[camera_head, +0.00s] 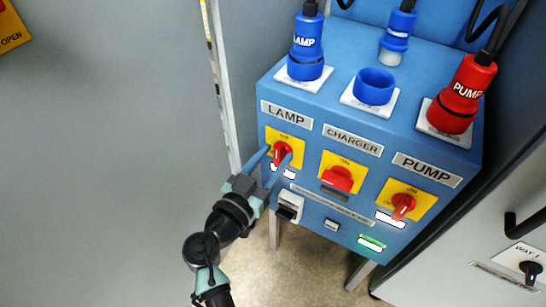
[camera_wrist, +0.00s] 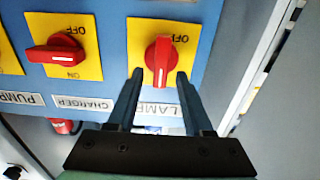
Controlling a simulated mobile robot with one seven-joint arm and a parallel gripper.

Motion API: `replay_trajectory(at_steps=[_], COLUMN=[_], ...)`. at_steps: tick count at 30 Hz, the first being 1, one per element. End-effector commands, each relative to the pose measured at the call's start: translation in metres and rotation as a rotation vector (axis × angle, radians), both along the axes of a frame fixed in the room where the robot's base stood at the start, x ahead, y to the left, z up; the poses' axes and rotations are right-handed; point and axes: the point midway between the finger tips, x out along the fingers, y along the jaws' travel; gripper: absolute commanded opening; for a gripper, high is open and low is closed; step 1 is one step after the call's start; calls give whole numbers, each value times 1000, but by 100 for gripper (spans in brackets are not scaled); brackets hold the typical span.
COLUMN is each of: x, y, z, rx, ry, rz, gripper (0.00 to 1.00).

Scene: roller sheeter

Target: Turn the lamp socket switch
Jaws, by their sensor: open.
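The lamp switch is a red knob (camera_head: 282,151) on a yellow plate below the LAMP label (camera_head: 287,115), on the left of the blue panel's front. It also shows in the wrist view (camera_wrist: 161,60), its handle in line with my fingers. My gripper (camera_head: 271,162) is open, its blue fingertips on either side of the red knob. In the wrist view my gripper (camera_wrist: 158,76) has its fingertips flanking the handle's near end, with small gaps visible. Whether the fingers touch the knob cannot be told.
The charger switch (camera_head: 338,179) and pump switch (camera_head: 403,205) sit to the right on the same face. A blue LAMP plug (camera_head: 306,48), an open blue socket (camera_head: 374,87) and a red PUMP plug (camera_head: 458,95) stand on top. A grey cabinet door (camera_head: 110,150) is at left.

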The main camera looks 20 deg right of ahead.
Motion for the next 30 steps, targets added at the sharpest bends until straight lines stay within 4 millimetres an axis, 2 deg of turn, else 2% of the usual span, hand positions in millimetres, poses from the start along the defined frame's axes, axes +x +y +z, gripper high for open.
replay_trajectory(at_steps=[8,11,17,30], x=[1,1,1,1], y=[-1,-1,-1,-1], z=[0,0,0,0], rx=[0,-1,0,-14], ry=[1,1,0,18], rz=[1,1,1,1], gripper=[51,37,1,0])
